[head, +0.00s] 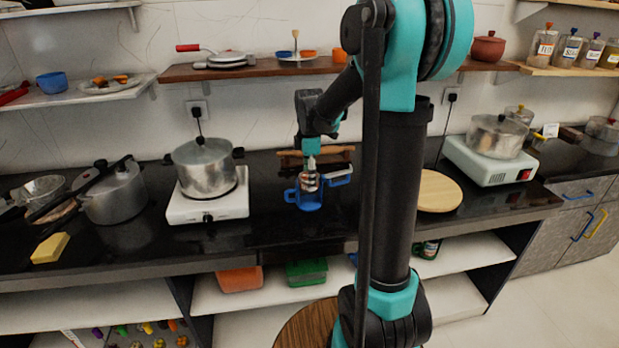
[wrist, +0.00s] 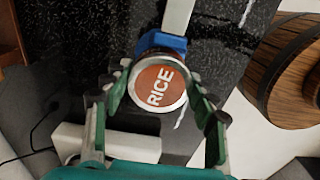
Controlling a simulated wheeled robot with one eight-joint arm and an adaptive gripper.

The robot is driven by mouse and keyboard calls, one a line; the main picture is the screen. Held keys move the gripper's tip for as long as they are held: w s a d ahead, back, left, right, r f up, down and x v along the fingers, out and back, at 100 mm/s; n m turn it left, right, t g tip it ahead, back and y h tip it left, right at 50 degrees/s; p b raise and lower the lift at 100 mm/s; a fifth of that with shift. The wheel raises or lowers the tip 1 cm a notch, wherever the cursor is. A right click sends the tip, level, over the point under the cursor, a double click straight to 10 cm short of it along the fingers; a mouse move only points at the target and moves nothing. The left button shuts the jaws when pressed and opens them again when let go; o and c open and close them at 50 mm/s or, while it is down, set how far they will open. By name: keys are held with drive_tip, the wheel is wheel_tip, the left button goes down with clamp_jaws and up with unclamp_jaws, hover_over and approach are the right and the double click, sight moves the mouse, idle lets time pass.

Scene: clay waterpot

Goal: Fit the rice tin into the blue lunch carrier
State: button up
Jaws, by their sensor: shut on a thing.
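The rice tin (wrist: 160,86) has a round silver rim and an orange lid marked RICE. It also shows in the head view as a small silver and reddish tin (head: 309,181). My gripper (head: 311,173) points down and is shut on the tin, with a finger on each side of it in the wrist view. The blue lunch carrier (head: 306,202) stands on the black counter directly below the tin. Part of it shows just beyond the tin in the wrist view (wrist: 161,42). The tin overlaps the carrier's top; I cannot tell how deep it sits.
A blue-edged piece (head: 340,178) lies right of the carrier. A pot (head: 205,170) on a white stove (head: 208,205) stands to the left. A round wooden board (head: 438,192) lies to the right. A wooden rack (head: 318,158) is behind.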

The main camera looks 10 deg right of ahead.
drive_tip(key=shift+f, duration=1.3)
idle(0.4)
drive_tip(key=shift+f, duration=0.3)
drive_tip(key=shift+f, duration=1.4)
idle(0.7)
drive_tip(key=o, duration=1.8)
drive_tip(key=shift+c, duration=0.2)
drive_tip(key=shift+r, duration=0.1)
drive_tip(key=shift+r, duration=7.45)
